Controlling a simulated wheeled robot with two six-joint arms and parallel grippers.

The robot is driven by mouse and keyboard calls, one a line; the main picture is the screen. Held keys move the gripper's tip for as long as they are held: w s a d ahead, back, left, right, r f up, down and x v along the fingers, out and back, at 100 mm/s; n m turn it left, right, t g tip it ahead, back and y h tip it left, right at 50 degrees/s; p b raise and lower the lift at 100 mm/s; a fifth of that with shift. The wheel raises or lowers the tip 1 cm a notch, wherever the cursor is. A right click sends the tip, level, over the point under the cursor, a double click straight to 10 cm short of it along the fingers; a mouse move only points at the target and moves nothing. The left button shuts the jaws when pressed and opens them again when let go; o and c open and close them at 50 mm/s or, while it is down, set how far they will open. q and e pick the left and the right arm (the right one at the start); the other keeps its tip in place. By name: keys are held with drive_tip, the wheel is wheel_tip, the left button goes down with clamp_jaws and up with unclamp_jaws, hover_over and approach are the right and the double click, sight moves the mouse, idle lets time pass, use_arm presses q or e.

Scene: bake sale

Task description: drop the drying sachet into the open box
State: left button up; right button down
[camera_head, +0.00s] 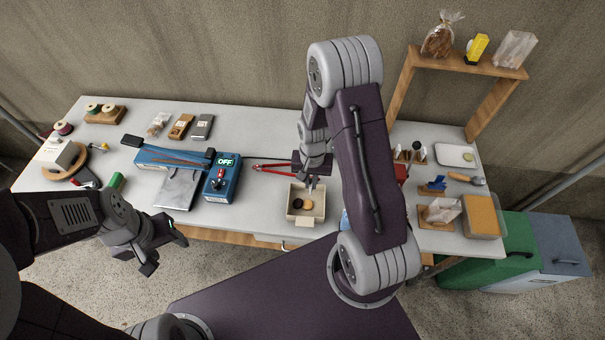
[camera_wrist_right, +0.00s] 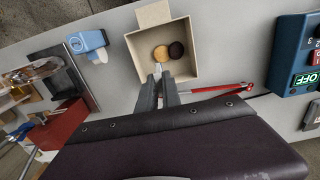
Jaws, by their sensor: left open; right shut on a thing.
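The open box (camera_head: 319,207) is small and cream-coloured, on the table's front edge, with a dark and a pale round biscuit in it. It also shows in the right wrist view (camera_wrist_right: 190,28), with its flap folded out. My right gripper (camera_head: 312,183) is over the box, pointing down. In the right wrist view its fingers (camera_wrist_right: 159,77) are shut on a small pale thing, likely the drying sachet (camera_wrist_right: 157,67), mostly hidden by the fingers. The sachet shows over the box opening; its exact height is unclear. My left gripper (camera_head: 167,254) is open and empty, in front of the table.
A red-handled tool (camera_head: 272,168) lies behind and left of the box. A blue sealer with an OFF display (camera_head: 222,178) stands further left. A blue dispenser (camera_wrist_right: 87,41) stands beside the box in the right wrist view. A wooden shelf (camera_head: 470,65) with bagged goods stands right.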

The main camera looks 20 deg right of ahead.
sight(311, 192)
wheel_tip(311, 192, down, 6)
drive_tip(key=b, duration=0.5)
drive_tip(key=shift+s+d+r, duration=0.1)
drive_tip(key=shift+r, duration=0.1)
drive_tip(key=shift+f+b, duration=0.35)
drive_tip(key=shift+b, duration=0.1)
drive_tip(key=shift+r, duration=0.1)
drive_tip(key=c, duration=1.5)
unclamp_jaws()
drive_tip(key=shift+o, duration=0.2)
wheel_tip(311, 192, up, 9)
drive_tip(key=shift+r, duration=0.1)
